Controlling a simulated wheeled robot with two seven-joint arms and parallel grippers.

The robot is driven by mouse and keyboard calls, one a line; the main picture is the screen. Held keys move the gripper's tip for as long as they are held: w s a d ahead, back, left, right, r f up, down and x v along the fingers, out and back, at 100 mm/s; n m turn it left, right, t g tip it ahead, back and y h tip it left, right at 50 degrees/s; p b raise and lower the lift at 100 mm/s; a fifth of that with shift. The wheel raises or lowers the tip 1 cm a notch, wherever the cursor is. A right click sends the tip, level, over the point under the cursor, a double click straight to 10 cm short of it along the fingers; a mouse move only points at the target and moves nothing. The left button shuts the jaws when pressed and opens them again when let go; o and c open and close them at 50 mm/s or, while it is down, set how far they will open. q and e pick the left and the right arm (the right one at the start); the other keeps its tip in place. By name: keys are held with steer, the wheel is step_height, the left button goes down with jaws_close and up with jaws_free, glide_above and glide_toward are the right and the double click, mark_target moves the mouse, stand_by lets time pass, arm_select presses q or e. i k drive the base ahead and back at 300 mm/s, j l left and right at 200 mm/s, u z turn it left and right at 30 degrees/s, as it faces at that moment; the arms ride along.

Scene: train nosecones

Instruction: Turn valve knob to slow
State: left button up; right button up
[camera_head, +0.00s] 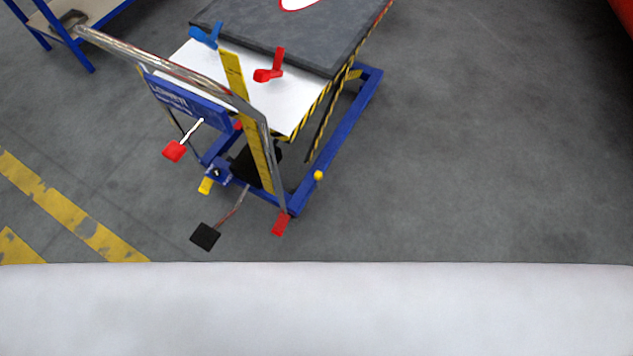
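A blue lift cart stands on the floor in the upper left. A blue handle (207,36) and a red handle (271,70) sit at its white top plate (208,60). A red-tipped lever (175,150) sticks out below the blue label plate (188,101). A small yellow knob (318,175) is on the frame's near right, and a yellow piece (205,186) is at its lower left. I cannot tell which of these is the valve knob, and no slow marking is readable. Neither of my grippers is in view.
A metal push bar (160,65) and a yellow upright strip (247,120) rise at the cart's near end. A black pedal (205,236) and a red pedal (281,223) stick out low. A blue-legged table (95,12) is at upper left. The floor at right is clear.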

mark_target(215, 171)
steer(key=u, duration=1)
